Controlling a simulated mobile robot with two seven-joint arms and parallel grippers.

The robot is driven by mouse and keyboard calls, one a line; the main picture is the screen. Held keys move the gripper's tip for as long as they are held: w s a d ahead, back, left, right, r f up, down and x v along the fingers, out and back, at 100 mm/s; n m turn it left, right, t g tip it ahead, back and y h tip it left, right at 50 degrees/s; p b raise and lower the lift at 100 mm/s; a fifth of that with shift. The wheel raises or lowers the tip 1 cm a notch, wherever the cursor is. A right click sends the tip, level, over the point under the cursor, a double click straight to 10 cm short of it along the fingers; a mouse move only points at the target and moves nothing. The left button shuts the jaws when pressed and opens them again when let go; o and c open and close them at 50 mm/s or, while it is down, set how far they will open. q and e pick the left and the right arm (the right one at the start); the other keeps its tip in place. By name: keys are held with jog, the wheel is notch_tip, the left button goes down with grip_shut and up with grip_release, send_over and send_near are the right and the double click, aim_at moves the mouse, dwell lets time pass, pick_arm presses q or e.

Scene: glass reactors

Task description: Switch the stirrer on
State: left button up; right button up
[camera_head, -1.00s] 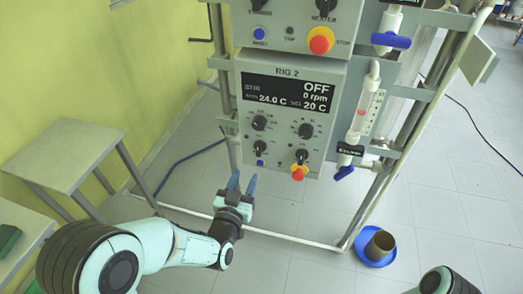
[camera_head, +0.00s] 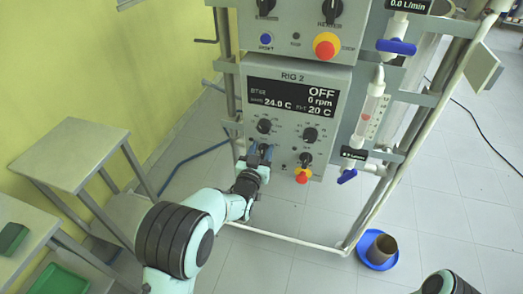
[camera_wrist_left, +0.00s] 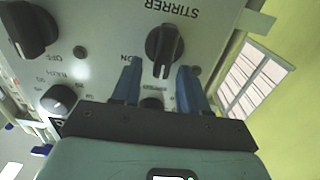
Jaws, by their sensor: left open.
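The RIG 2 control box (camera_head: 333,77) hangs on the metal frame; its display (camera_head: 293,97) reads OFF and 0 rpm. In the left wrist view, which shows the panel upside down, the black STIRRER knob (camera_wrist_left: 164,46) has a pale pointer line. My left gripper (camera_head: 259,152) is at the lower left of the box, its blue fingers open and largely covering that knob in the head view. In the left wrist view the gripper (camera_wrist_left: 158,72) has one fingertip on each side of the knob, with gaps visible. My right gripper is out of view.
Two dials (camera_head: 264,126) (camera_head: 311,135) are above. A flowmeter (camera_head: 370,108) with a blue valve stands right of the box. A blue dish with a brown cup (camera_head: 381,247) is on the floor.

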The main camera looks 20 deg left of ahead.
pick_arm(q)
jog(key=shift+c, duration=0.3)
grip_shut()
jog(key=shift+f, duration=0.1)
jog(key=shift+s, duration=0.1)
